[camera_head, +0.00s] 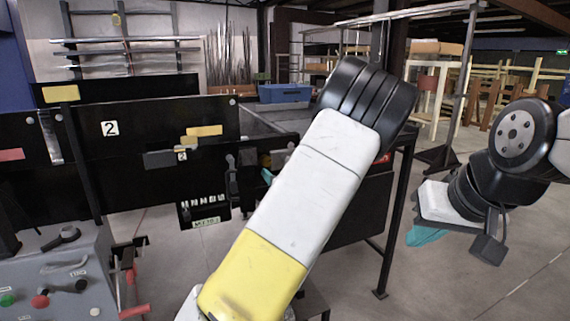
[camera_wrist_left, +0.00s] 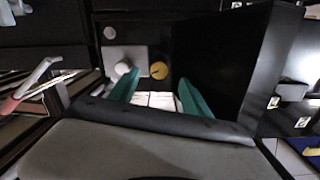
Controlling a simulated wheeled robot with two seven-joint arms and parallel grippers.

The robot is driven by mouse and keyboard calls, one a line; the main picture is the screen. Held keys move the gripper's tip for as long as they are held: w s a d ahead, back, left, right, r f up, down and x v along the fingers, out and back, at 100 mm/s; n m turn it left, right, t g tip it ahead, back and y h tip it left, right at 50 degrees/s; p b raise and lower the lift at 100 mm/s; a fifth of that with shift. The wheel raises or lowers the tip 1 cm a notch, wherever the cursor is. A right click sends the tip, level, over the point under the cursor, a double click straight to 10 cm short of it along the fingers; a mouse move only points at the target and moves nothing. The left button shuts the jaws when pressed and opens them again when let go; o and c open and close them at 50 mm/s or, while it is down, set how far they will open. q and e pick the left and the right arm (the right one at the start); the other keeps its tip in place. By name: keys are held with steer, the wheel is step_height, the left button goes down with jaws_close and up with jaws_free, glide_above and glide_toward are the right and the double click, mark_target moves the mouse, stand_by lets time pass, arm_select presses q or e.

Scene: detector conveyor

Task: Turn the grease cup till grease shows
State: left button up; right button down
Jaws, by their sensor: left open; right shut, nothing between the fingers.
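A round yellow cap (camera_wrist_left: 159,70), which looks like the grease cup, sits against a dark housing in the left wrist view. A pale round knob (camera_wrist_left: 122,68) on a light plate is to its left. My left gripper (camera_wrist_left: 158,78) is open, its two teal fingers spread around the line to the yellow cap; contact cannot be told. My right gripper (camera_head: 425,236) is shut and empty, off to the right.
A black conveyor side panel (camera_head: 75,150) marked 2 runs across the left. A grey control box (camera_head: 65,275) with buttons and red handles stands at lower left. A black table leg (camera_head: 398,215) is between my arms. The floor at right is clear.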

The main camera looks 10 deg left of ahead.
mark_target(267, 162)
arm_select(q)
steer(key=shift+t+y, duration=0.3)
steer(key=x, duration=0.7)
steer(key=shift+w+a+r, duration=0.1)
steer(key=shift+w+r, duration=0.3)
jaws_close()
